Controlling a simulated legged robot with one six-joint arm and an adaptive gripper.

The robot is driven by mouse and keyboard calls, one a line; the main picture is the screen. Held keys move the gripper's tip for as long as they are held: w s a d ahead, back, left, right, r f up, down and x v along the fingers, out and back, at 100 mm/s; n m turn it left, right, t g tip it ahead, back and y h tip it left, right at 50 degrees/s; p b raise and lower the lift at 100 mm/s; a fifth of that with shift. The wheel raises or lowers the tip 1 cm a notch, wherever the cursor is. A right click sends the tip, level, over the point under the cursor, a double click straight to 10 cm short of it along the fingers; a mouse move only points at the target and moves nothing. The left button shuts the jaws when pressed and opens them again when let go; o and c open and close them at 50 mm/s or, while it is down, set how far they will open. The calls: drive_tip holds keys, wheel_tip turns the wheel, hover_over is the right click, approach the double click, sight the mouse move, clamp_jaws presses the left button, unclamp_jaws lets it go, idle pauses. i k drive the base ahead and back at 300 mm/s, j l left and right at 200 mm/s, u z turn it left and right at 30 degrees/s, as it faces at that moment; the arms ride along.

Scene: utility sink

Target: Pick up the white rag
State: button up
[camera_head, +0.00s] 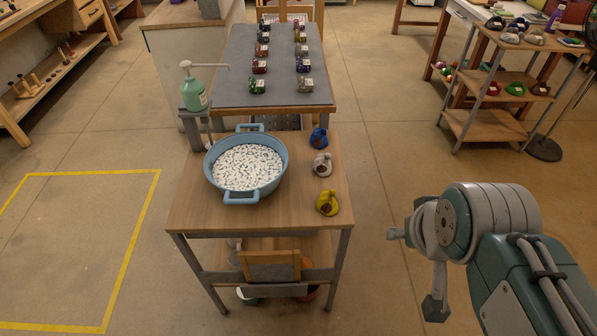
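The white rag (321,164) is a small crumpled lump with a brownish patch. It lies near the right edge of the wooden table (285,213), between a blue rag (318,138) and a yellow rag (327,203). My gripper (421,255) is at the right of the view, off to the right of the table and apart from the rags. Nothing held shows.
A blue basin (242,198) full of white speckled stuff stands left of the rags. A green pump bottle (194,88) is behind it. A grey-topped table (228,96) with several small items adjoins at the back. A shelf (468,126) stands at far right. The floor between is clear.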

sight(322, 165)
drive_tip(key=i+l+u, duration=0.15)
drive_tip(key=u, duration=0.2)
drive_tip(key=i+l+u, duration=0.1)
drive_tip(key=l+u, duration=0.2)
drive_tip(key=i+l+u, duration=0.45)
drive_tip(key=l, duration=0.25)
drive_tip(key=i+l+u, duration=0.1)
drive_tip(key=l+u, duration=0.15)
drive_tip(key=l, duration=0.15)
